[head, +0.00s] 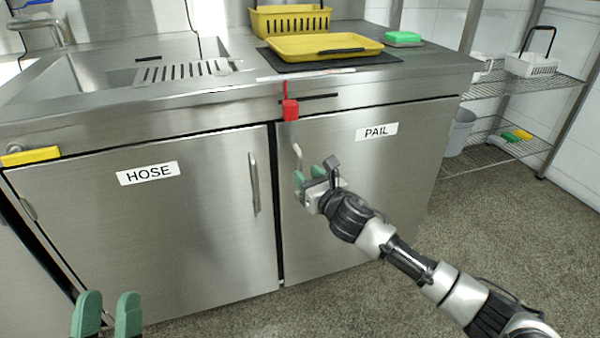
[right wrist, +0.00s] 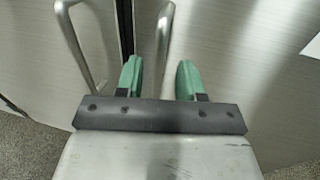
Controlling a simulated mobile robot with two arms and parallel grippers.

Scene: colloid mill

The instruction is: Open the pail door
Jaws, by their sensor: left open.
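The pail door (head: 350,190) is a steel cabinet door with a "PAIL" label (head: 377,132); it looks shut. Its bar handle (head: 297,152) runs upright near the door's left edge. My right gripper (head: 308,182) is at the lower part of this handle. In the right wrist view my right gripper (right wrist: 160,78) has its green fingers apart, with the pail door handle (right wrist: 164,40) showing between them and a gap on each side. I cannot tell how deep the handle sits between the fingers. My left gripper (head: 107,314) is open and empty at the bottom left.
The hose door (head: 150,230) is beside it on the left, with its own handle (head: 254,182). A red block (head: 290,110) hangs at the counter edge above the gap between the doors. A yellow tray (head: 325,46) lies on the counter. The floor (head: 500,200) at right is clear.

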